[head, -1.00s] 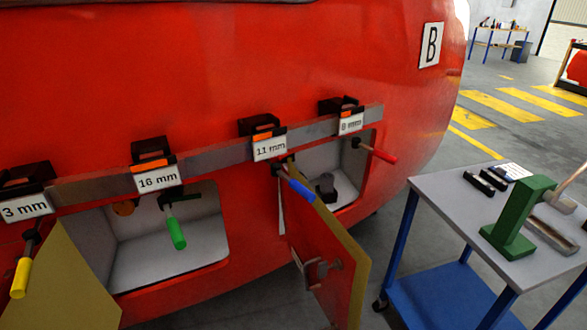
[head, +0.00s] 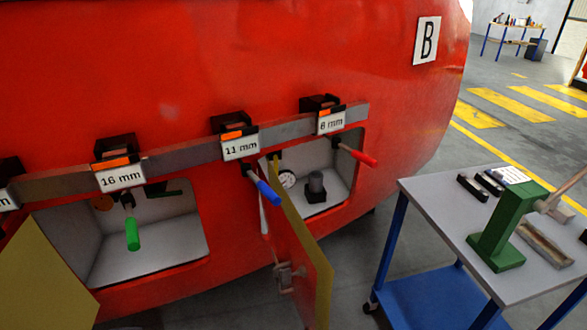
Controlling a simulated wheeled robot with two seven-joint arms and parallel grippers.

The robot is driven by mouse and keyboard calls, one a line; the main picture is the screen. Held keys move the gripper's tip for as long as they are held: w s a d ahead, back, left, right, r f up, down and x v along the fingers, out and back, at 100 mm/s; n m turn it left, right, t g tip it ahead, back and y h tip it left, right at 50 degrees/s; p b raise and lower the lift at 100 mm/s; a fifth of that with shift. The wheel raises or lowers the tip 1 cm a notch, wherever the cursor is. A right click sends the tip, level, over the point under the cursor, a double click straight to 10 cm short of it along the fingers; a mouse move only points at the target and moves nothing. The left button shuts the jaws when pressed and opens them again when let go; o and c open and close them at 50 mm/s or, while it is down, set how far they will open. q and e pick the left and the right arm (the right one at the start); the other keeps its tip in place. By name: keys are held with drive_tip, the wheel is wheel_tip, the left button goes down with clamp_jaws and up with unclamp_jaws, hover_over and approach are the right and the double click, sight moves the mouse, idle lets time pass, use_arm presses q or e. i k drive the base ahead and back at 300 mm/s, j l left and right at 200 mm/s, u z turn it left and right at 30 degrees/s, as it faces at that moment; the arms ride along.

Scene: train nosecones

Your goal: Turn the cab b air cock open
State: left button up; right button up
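The red nosecone (head: 300,60) carries a white sign "B" (head: 427,40) at its upper right. Two open compartments are in its lower side. The right compartment (head: 340,175) holds a dark cylindrical fitting (head: 316,188) and a round white gauge (head: 287,179). I cannot tell for sure which part is the air cock or how it is turned. Neither of my grippers shows.
A hatch door (head: 300,262) stands open, nearly edge-on, between the compartments. Tools with green (head: 132,234), blue (head: 263,188) and red (head: 357,154) handles hang from a grey rail (head: 190,158). A trolley (head: 440,215) with a green stand (head: 508,225) is at right.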

sight(274, 157)
drive_tip(key=l+u, duration=0.35)
drive_tip(key=i+l+u, duration=0.1)
drive_tip(key=l+u, duration=0.6)
drive_tip(key=i+u, duration=0.5)
drive_tip(key=k, duration=0.05)
